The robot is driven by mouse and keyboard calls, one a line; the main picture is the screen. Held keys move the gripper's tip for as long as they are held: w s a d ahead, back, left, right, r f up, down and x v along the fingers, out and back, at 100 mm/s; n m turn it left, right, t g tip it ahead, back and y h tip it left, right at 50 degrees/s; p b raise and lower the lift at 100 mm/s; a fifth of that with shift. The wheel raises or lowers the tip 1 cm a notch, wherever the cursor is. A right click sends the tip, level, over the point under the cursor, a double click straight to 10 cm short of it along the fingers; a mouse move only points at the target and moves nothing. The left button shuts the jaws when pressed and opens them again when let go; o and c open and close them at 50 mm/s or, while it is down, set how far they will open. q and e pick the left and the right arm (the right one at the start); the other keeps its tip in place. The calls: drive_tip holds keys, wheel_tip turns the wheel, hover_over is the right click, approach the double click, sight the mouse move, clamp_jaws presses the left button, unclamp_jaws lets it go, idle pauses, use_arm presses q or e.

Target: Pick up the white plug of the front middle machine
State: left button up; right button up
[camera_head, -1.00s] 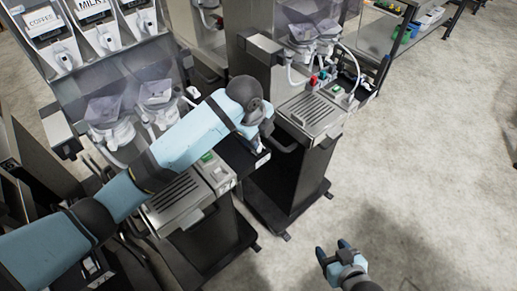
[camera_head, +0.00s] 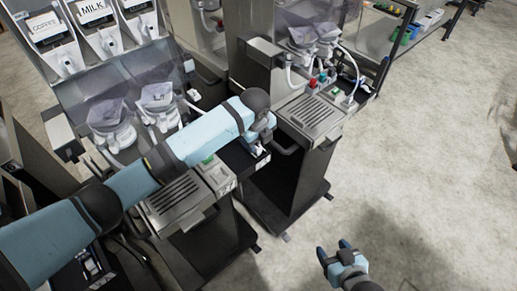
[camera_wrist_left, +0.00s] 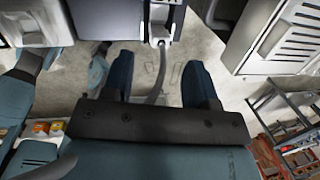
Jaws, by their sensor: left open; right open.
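My left gripper (camera_head: 257,148) points down beside the right edge of the machine with the drip tray (camera_head: 178,193). In the left wrist view its two dark blue fingers (camera_wrist_left: 160,72) stand apart. A thin grey cable (camera_wrist_left: 157,82) runs between them up to a small pale end, apparently the white plug (camera_wrist_left: 161,43), at the edge of a dark machine part. Nothing is held between the fingers. In the head view my left wrist hides most of this spot, and I cannot make out the plug there. My right gripper (camera_head: 334,254) is open and empty over the floor.
Another machine (camera_head: 310,115) with a drip tray and red and green fittings stands close on the right. Clear hoppers (camera_head: 108,115) and a COFFEE canister (camera_head: 45,25) are on the left machine. A shelf (camera_head: 400,35) stands at the back right.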

sight(258, 147)
use_arm(q)
drive_tip(key=f, duration=0.2)
drive_tip(key=w+f, duration=0.1)
drive_tip(key=f, duration=0.1)
drive_tip(key=shift+f+p, duration=0.15)
drive_tip(key=shift+p, duration=0.25)
drive_tip(key=shift+c, duration=0.5)
clamp_jaws()
